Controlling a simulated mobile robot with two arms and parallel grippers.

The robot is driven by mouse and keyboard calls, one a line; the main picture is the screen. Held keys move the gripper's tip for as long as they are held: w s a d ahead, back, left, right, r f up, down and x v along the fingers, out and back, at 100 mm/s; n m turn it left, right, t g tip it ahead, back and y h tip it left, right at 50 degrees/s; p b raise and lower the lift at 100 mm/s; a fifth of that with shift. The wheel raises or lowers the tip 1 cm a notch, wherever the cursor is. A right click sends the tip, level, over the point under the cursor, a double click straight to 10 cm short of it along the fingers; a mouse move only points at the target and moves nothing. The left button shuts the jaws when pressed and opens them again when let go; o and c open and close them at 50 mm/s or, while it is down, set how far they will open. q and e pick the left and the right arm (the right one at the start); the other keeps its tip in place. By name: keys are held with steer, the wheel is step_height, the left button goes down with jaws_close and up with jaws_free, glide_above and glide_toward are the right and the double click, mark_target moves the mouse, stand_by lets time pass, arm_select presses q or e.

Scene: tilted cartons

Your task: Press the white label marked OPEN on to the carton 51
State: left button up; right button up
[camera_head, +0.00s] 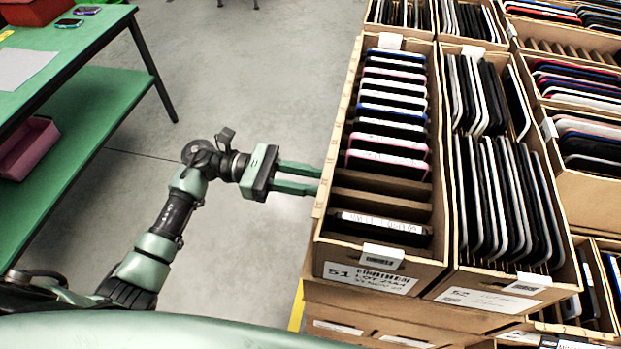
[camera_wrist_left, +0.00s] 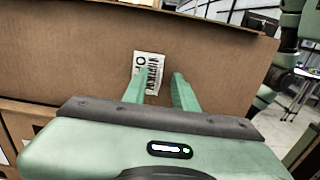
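Carton 51 (camera_head: 316,240) is a brown box of upright devices, with "51" printed on its front label. My left gripper (camera_head: 318,181) is at the carton's left side, its fingers pointing at the wall, with a gap between them. In the left wrist view the gripper (camera_wrist_left: 162,73) faces the brown carton wall (camera_wrist_left: 80,60). A white label (camera_wrist_left: 148,62) with an "O" and dark print shows flat at the wall, partly behind the left-hand finger. I cannot tell whether the fingertips touch it or how firmly it sticks. My right gripper is not in view.
Carton 52 (camera_head: 485,297) stands close against the right of carton 51, and more cartons of devices stand behind and to the right. A green table (camera_head: 100,25) with a lower shelf is at the left. The grey floor (camera_head: 250,80) between is clear.

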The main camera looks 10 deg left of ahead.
arm_select(q)
steer(key=a+b, duration=0.8)
steer(key=a, duration=0.5)
steer(key=shift+a, duration=0.4)
stand_by(0.5)
